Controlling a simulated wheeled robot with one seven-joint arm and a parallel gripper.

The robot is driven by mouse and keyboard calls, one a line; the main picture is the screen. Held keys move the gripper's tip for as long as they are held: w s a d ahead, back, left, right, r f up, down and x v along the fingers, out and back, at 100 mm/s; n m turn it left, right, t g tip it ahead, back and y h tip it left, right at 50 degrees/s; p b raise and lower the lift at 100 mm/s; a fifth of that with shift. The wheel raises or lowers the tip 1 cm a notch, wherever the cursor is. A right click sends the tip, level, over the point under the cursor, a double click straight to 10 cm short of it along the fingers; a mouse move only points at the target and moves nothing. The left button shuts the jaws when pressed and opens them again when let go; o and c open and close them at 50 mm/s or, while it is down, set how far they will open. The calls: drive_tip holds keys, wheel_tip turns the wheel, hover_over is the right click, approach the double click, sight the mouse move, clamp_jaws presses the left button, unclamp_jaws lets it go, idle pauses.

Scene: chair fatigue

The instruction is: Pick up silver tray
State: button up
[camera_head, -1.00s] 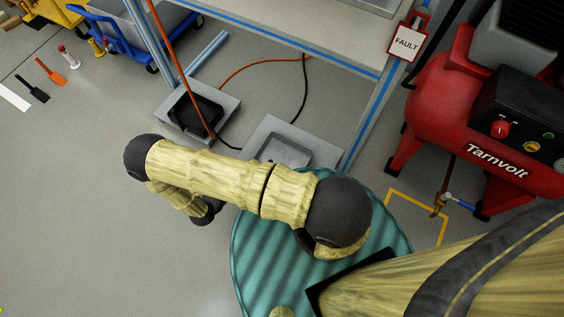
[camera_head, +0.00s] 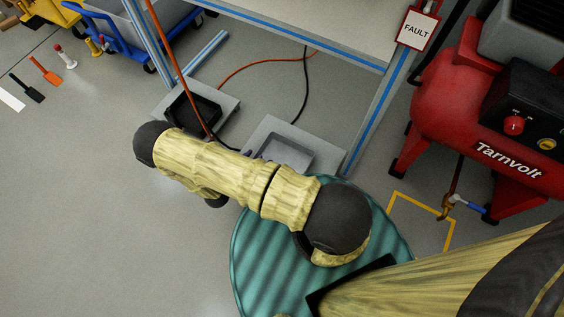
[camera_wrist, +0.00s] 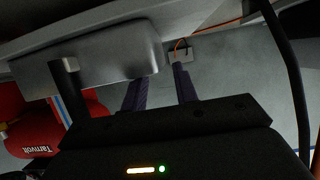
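The silver tray (camera_head: 286,151) is a shallow grey rectangular pan resting on a light grey slab on the floor, by the blue-striped frame. In the wrist view a silver pan-like body (camera_wrist: 112,58), apparently this tray, is close at upper left, beside the fingers. My gripper (camera_wrist: 160,84) shows two dark fingers held apart, with grey floor visible between them. I see nothing held between them. Whether the left finger touches the tray is unclear.
A black tray (camera_head: 194,110) sits on another slab to the left. Orange and black cables (camera_head: 305,85) cross the floor behind. Open floor lies at left.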

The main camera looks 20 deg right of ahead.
sight(258, 151)
drive_tip(key=b+x, duration=0.3)
drive_tip(key=x, duration=0.1)
drive_tip(key=shift+w, duration=0.15)
drive_tip(key=shift+w+d, duration=0.2)
drive_tip(key=shift+d, duration=0.1)
drive_tip(key=shift+c, duration=0.4)
clamp_jaws()
